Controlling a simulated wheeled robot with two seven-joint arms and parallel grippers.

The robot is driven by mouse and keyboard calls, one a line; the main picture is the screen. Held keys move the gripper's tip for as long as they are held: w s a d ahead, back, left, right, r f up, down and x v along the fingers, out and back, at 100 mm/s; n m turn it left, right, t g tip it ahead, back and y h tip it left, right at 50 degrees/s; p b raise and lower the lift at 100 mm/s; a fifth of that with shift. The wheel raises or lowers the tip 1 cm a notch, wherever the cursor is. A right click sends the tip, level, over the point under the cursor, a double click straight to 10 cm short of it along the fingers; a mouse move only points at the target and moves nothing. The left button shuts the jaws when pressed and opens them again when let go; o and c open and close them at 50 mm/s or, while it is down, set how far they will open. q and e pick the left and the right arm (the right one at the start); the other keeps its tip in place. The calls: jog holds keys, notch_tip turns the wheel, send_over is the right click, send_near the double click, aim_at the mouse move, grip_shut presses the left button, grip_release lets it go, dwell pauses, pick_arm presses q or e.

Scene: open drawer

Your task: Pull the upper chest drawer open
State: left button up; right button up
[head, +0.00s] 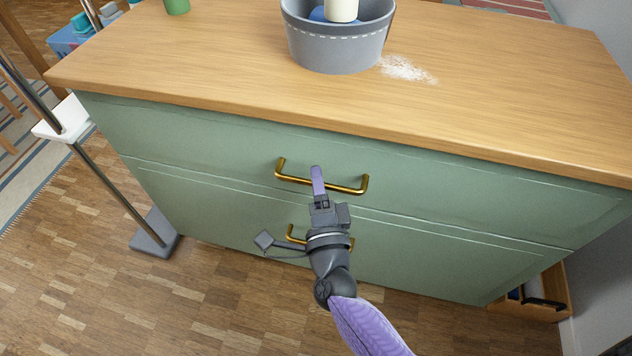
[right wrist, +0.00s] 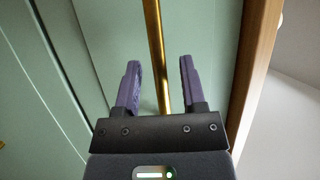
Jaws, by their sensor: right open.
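The green chest has an upper drawer (head: 220,147) with a brass bar handle (head: 322,183). The drawer front looks flush with the chest. My right gripper (head: 317,172) is in front of the handle's middle, with its purple fingers pointing at the drawer front. In the right wrist view my open gripper (right wrist: 160,80) has the brass handle (right wrist: 155,50) running between its two fingers, with gaps on both sides. The lower drawer (head: 420,255) has its own brass handle (head: 292,234), partly hidden behind my right arm. My left gripper is not in view.
On the wooden chest top (head: 480,90) stand a grey basket (head: 335,45) holding a cream item, a green object (head: 177,5) and a patch of white powder (head: 407,69). A stand (head: 152,236) is at the left. A wooden box (head: 545,295) sits at lower right. The floor in front is clear.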

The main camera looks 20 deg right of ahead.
jog(key=shift+w+r, duration=0.1)
jog(key=shift+w, duration=0.2)
grip_shut()
dwell(0.9)
dwell(0.3)
